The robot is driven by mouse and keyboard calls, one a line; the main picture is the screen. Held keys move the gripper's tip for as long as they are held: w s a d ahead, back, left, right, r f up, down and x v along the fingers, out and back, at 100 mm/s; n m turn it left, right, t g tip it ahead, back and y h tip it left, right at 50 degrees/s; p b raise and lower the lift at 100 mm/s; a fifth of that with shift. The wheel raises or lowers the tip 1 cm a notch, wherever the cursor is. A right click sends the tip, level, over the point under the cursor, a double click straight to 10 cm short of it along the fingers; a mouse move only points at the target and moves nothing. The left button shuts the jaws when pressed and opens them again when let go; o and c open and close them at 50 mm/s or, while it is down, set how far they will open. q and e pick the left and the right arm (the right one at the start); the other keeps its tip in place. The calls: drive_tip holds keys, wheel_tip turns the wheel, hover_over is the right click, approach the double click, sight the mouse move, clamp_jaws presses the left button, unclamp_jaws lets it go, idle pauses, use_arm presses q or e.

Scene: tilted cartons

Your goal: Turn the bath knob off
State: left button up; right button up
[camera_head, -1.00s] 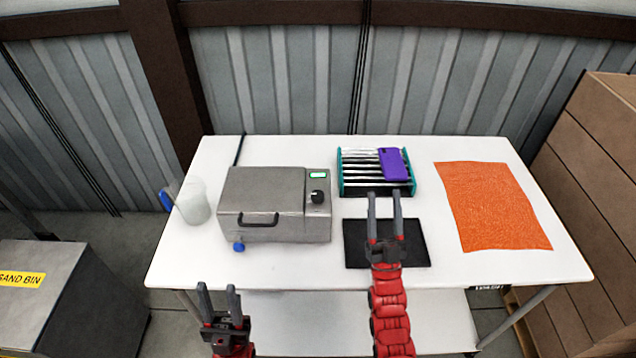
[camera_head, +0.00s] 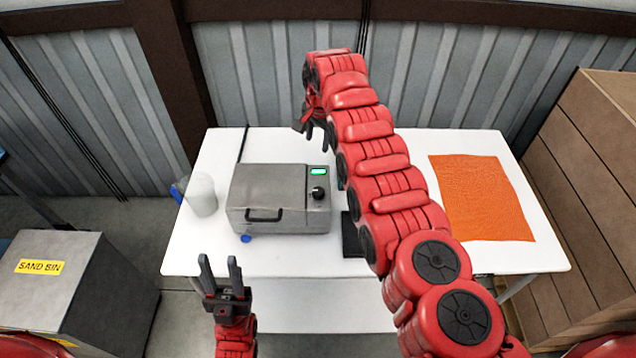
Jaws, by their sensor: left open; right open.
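The grey metal bath (camera_head: 272,205) stands on the white table with its lid closed. Its black round knob (camera_head: 318,193) is on the right part of the top, below a small display (camera_head: 318,171) that now looks pale with a purplish edge. My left gripper (camera_head: 220,265) is open and empty in front of the table's near edge, pointing up in the picture.
A translucent beaker (camera_head: 202,195) with a blue item stands left of the bath. A blue tap (camera_head: 246,239) juts from its front. An orange cloth (camera_head: 482,198) lies at right. The back strip is clear.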

drive_tip(key=s+r+g, duration=0.3)
drive_tip(key=s+r, duration=0.2)
drive_tip(key=s, duration=0.1)
drive_tip(key=b, duration=0.9)
hover_over(318, 190)
drive_tip(key=shift+m+h, duration=0.3)
wheel_tip(318, 190, down, 9)
drive_tip(key=shift+f, duration=0.1)
drive_tip(key=shift+d+f, duration=0.15)
drive_tip(key=shift+f, duration=0.15)
wheel_tip(318, 190, down, 7)
drive_tip(key=p, duration=0.3)
drive_tip(key=shift+s+f, duration=0.1)
drive_tip(key=shift+f, duration=0.3)
clamp_jaws()
